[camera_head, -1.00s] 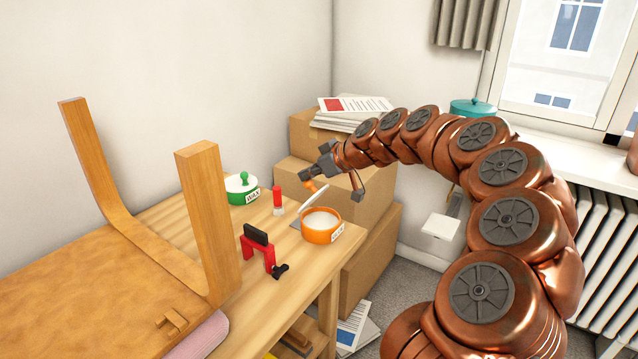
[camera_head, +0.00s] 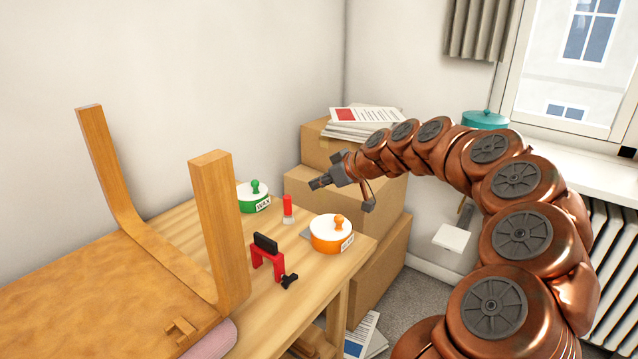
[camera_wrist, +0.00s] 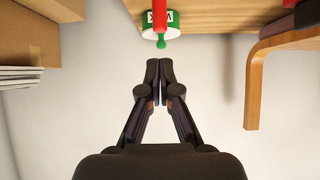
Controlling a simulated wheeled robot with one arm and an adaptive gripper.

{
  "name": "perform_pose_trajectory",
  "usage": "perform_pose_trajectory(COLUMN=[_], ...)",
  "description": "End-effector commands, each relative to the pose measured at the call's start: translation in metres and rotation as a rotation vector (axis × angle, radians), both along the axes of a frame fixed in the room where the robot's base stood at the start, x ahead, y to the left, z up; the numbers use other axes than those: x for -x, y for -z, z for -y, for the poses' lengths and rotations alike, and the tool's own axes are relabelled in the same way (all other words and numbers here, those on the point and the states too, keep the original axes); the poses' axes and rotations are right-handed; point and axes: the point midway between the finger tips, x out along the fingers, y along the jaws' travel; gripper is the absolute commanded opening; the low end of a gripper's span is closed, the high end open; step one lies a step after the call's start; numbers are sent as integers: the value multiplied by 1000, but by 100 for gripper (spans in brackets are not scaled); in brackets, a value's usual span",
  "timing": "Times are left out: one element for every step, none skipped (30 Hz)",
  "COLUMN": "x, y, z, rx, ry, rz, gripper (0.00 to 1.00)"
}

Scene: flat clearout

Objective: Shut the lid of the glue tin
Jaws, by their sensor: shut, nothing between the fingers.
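The glue tin (camera_head: 330,238) is a round orange tin near the right end of the wooden bench. The glue tin does not show in the wrist view.
A green tin (camera_head: 254,197) stands further left on the bench (camera_head: 215,232), with a red-handled tool (camera_head: 288,207) and a red clamp (camera_head: 267,259) nearby. An upturned piece of wooden furniture (camera_head: 213,220) fills the left. Cardboard boxes (camera_head: 375,205) stand behind, papers on top.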

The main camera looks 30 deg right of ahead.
Motion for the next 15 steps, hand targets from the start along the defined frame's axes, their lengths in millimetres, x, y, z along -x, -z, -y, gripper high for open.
perform_pose_trajectory(x=[0, 0, 0, 0, 0, 0, 0, 0, 0, 0, 0, 0, 0, 0, 0], y=[0, 0, 0, -1, -1, -2, -3, -4, -5, -7, -8, -9, -11, -12, -13], z=[0, 0, 0, 0, 0, 0, 0, 0, 0, 0, 0, 0, 0, 0, 0], rx=[0, 0, 0, 0, 0, 0, 0, 0, 0, 0, 0, 0, 1, 1, 1], ry=[0, 0, 0, 0, 0, 0, 0, 0, 0, 0, 0, 0, -1, -1, 0], rz=[0, 0, 0, 0, 0, 0, 0, 0, 0, 0, 0, 0, 0, 0, 1], gripper=[0, 0, 0, 0, 0, 0, 0, 0, 0, 0, 0, 0, 0, 0, 0])
